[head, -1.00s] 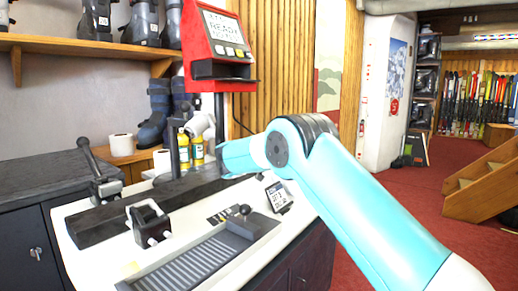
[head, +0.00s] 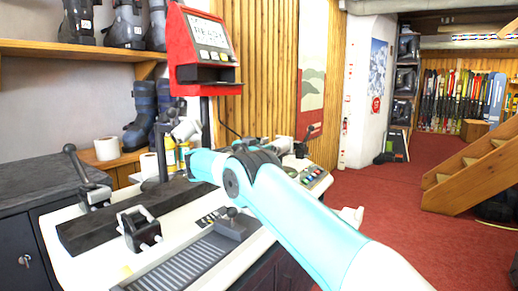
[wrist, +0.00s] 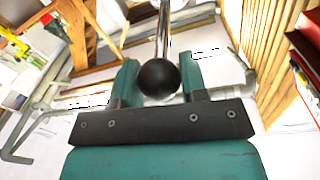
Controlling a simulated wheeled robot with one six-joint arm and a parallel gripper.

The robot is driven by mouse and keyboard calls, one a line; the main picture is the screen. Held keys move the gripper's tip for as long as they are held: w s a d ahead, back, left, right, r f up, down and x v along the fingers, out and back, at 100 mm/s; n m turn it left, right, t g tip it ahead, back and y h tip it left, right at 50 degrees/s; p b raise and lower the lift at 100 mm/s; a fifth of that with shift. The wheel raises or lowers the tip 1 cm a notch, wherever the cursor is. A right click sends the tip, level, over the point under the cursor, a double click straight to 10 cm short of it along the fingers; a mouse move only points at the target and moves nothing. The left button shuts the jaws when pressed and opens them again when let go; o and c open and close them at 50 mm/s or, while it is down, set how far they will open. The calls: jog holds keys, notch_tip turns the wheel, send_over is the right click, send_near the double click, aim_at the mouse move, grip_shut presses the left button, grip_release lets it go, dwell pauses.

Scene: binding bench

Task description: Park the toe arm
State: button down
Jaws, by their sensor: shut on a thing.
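In the wrist view, my gripper (wrist: 158,82) has its two teal fingers on either side of a black ball knob (wrist: 158,77), shut on it. A shiny metal rod (wrist: 164,32) runs from the knob toward the top of the picture. I take this to be the toe arm's handle, but its base is not clear. In the head view, my blue and white arm crosses the bench, and I cannot make out the fingers or the held knob there.
A red display unit (head: 202,50) stands behind. Red carpet (head: 385,210) lies open at right.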

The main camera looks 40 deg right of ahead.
jog(key=shift+d, duration=0.15)
jog(key=c, duration=0.7)
grip_release()
jog(key=shift+d, duration=0.15)
jog(key=shift+a, duration=0.2)
